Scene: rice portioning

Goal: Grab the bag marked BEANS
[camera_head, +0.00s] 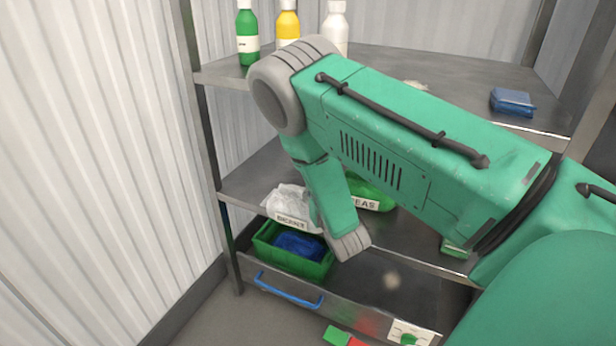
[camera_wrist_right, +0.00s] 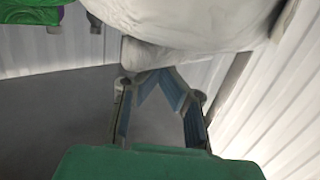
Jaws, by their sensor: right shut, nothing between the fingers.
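In the head view a white bag (camera_head: 288,198) lies at the left of the middle shelf, beside my right arm. Its label is blurred; I cannot read it for sure. A green bag (camera_head: 372,192) lies behind my right arm, its label partly covered and showing "EAS". In the wrist view a large white surface, probably the white bag (camera_wrist_right: 190,25), hangs close above my right gripper (camera_wrist_right: 158,72). The right gripper is shut and empty, its tips just under that surface; I cannot tell if they touch. The head view hides it behind my arm. My left gripper is not in view.
A green bin (camera_head: 318,268) with a blue item (camera_head: 298,246) sits in a pulled-out drawer with a blue handle (camera_head: 288,290) below. Bottles, one of them a green bottle (camera_head: 247,38), and a blue item (camera_head: 512,101) stand on the top shelf (camera_head: 440,62). A corrugated wall is left.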

